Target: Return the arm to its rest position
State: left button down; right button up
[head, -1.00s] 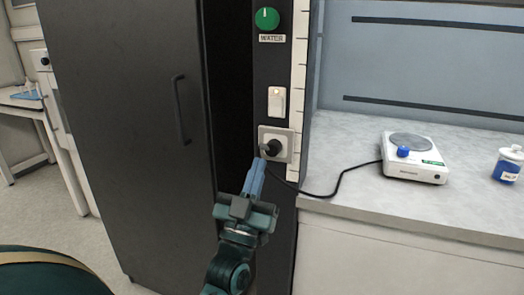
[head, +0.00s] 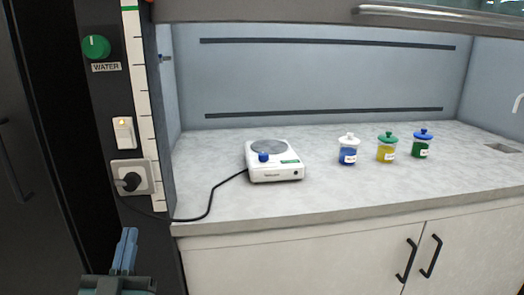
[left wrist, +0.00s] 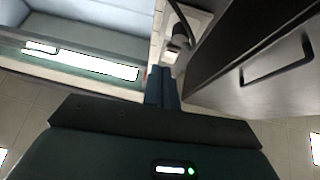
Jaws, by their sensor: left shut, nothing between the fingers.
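My left gripper (head: 127,250) is at the lower left of the head view, below the wall socket. Its blue fingers are together and hold nothing. In the left wrist view the closed fingers (left wrist: 162,86) point toward the socket area. The black plug (head: 128,182) sits in the white socket (head: 152,176), with its cable running to the hot plate. The plug also shows in the left wrist view (left wrist: 180,38), apart from the fingers. My right gripper is not in view.
A white hot plate (head: 275,168) stands on the grey bench (head: 330,198). Blue (head: 347,150), yellow (head: 387,148) and green (head: 421,146) jars stand to its right. A lit switch (head: 123,133) and a green water knob (head: 96,47) are above the socket. A dark cabinet (head: 30,150) stands at left.

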pick_arm(q)
jog(key=s+d+f+m+g+h+p, duration=0.3)
jog(key=s+d+f+g+h+p, duration=0.3)
jog(key=s+d+f+g+p, duration=0.6)
jog(key=s+f+g+p, duration=0.1)
jog(key=f+p, duration=0.1)
jog(key=p, duration=0.3)
jog(key=shift+s+d+m+g+h, duration=0.25)
jog(key=shift+s+m+g+h, duration=0.05)
jog(key=shift+s+m+g, duration=0.1)
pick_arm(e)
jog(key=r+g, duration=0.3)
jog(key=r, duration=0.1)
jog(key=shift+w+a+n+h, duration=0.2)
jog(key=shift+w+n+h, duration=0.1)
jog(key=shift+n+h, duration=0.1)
pick_arm(q)
jog(key=shift+f, duration=0.25)
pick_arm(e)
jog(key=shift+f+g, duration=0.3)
